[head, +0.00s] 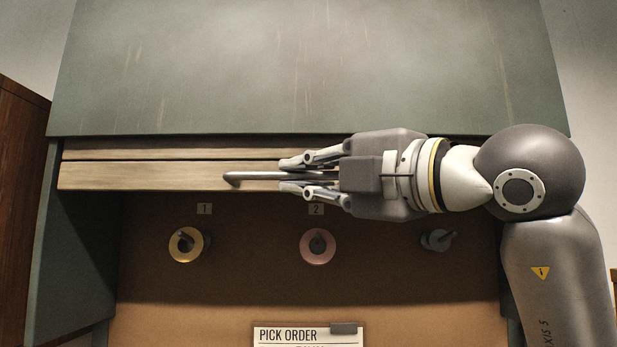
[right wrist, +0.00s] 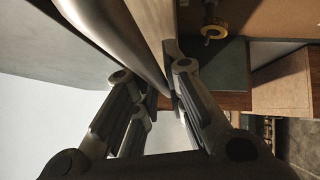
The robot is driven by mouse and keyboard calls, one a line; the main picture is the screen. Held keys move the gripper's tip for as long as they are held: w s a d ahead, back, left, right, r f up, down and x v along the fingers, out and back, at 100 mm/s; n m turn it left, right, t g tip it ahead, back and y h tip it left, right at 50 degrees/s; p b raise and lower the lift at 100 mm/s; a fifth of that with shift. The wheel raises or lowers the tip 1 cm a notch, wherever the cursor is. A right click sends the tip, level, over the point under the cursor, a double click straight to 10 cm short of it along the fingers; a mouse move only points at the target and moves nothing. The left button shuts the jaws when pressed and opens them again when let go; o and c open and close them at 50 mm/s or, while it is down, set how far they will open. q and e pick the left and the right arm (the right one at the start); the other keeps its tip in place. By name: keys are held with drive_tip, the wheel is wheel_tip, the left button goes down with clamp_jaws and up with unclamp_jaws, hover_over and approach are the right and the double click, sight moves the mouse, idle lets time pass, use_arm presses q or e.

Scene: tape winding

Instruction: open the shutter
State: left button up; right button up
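The shutter's pale wooden slats (head: 120,176) span the top of the cabinet opening, below the green hood, and the opening beneath them is uncovered. A dark bar handle (head: 250,176) runs sideways along the lowest slat. My right gripper (head: 290,175) comes in from the right with one finger above the bar and one below, closed around it. In the right wrist view the bar (right wrist: 122,38) runs down between the fingers (right wrist: 160,95); the exact contact is partly hidden. My left gripper is not in view.
Inside the cabinet, a yellow tape roll (head: 173,246) and a pink tape roll (head: 318,258) hang on pegs under number labels, and a bare peg (head: 438,240) is at right. A pick order card (head: 300,337) is below. Green side walls (head: 50,260) bound the opening.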

drive_tip(key=o, duration=0.3)
drive_tip(key=shift+o, duration=0.2)
drive_tip(key=v, duration=1.2)
